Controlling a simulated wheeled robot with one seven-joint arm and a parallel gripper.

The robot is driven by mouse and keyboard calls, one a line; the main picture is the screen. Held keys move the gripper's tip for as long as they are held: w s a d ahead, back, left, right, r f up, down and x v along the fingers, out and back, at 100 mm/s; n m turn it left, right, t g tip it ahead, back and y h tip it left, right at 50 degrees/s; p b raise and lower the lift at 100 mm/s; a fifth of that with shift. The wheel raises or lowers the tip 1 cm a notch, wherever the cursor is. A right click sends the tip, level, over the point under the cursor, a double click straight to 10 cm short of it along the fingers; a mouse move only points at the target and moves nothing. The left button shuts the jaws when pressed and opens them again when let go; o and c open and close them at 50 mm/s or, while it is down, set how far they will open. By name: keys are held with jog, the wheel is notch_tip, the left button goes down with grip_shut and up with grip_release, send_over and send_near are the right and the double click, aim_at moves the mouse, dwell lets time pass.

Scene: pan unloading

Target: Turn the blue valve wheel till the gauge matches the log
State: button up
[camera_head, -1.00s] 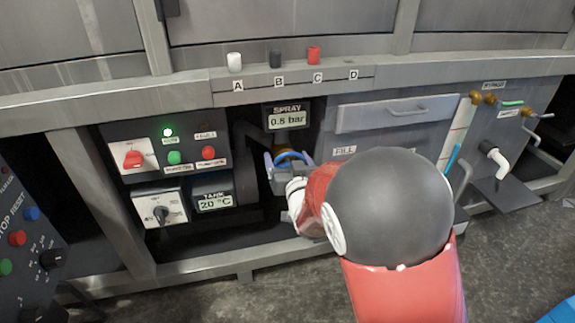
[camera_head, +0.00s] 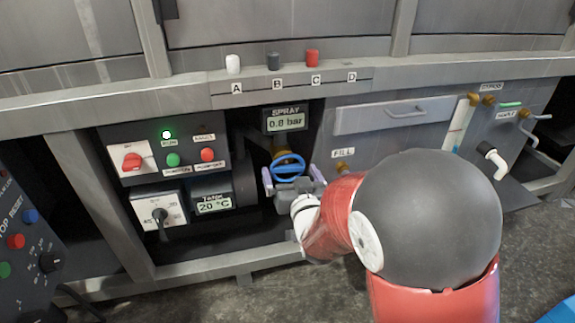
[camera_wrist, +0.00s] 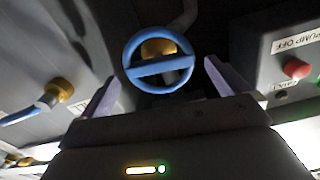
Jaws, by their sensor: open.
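The blue valve wheel (camera_head: 288,167) sits on a brass valve below the spray gauge (camera_head: 285,121). The gauge seems to read 0.8 bar, but its last digit is blurred. My gripper (camera_head: 292,180) is open just in front of the wheel, one pale finger to each side. In the wrist view the wheel (camera_wrist: 159,71) shows whole, with one crossbar running nearly level. It lies between and beyond the fingertips, with gaps at both sides. No log can be made out.
Left of the valve are a switch panel (camera_head: 187,140) with a green lamp lit and a tank display (camera_head: 212,204) reading 20 °C. A drawer (camera_head: 394,113) and a white elbow pipe (camera_head: 494,158) are to the right. A steel rail (camera_head: 215,267) runs below.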

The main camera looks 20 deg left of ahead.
jog(key=shift+v, duration=1.35)
